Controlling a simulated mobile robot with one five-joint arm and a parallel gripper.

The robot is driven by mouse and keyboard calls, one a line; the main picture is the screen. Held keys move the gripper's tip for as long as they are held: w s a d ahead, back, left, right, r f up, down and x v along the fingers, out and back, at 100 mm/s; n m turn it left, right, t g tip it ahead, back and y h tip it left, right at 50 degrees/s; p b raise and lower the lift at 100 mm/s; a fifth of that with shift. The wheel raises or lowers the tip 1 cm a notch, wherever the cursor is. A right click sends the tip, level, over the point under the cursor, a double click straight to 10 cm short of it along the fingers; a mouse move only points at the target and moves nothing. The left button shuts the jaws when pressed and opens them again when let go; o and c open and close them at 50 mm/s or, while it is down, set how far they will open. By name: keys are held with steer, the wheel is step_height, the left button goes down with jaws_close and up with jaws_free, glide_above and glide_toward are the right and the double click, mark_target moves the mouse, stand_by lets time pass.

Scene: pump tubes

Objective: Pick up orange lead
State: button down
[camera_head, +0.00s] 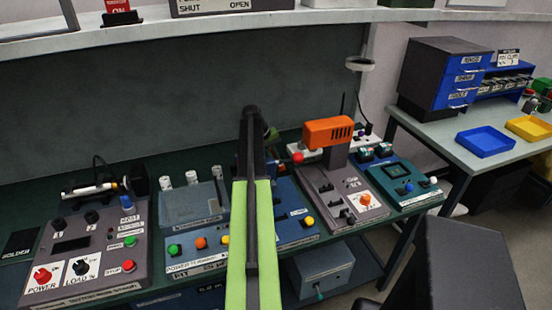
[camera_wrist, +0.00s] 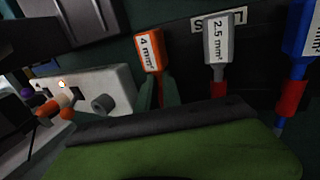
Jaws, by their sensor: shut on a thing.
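The orange lead (camera_wrist: 149,52) has an orange tag marked "4 mm²" and stands upright in the wrist view. My gripper (camera_wrist: 159,96) is shut on its narrow part just below the tag, with a dark green fingertip on either side. The lead's lower end is hidden behind my gripper. A grey lead (camera_wrist: 216,48) marked "2.5 mm²" stands to its right, apart from my gripper. A blue lead (camera_wrist: 300,32) with a red lower part is at the right edge. In the head view my arm hides the leads.
A white box (camera_wrist: 85,92) with a lit lamp is left of my gripper. In the head view, control panels (camera_head: 85,245) crowd the green bench. An orange device (camera_head: 328,132) stands right of my arm. A side table with a blue tray (camera_head: 485,141) is farther right.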

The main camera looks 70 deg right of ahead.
step_height(320, 180, up, 9)
steer(key=p, duration=0.8)
